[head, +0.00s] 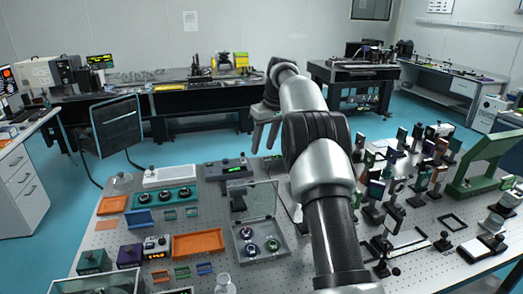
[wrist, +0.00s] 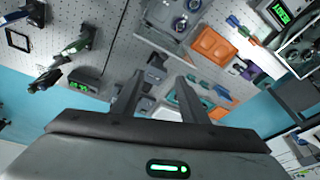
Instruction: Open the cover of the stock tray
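The stock tray (head: 283,252) is a grey open box on the perforated table in the head view, with a few round optics inside. Its clear cover (head: 258,198) stands raised, roughly upright, along the tray's far edge. In the wrist view the tray (wrist: 150,32) shows at the top, beyond the fingertips. My gripper (head: 264,146) is well above and behind the tray and cover in the head view, with its fingers pointing down. In the wrist view my gripper (wrist: 158,82) has its fingers spread, with a clear gap and nothing held. It appears not to touch the cover.
An orange tray (head: 198,244) lies left of the stock tray. A dark box with a green display (head: 228,168) sits behind it. Several post-mounted optics (head: 400,190) crowd the right side. Another glass-topped case (head: 97,285) is at the front left.

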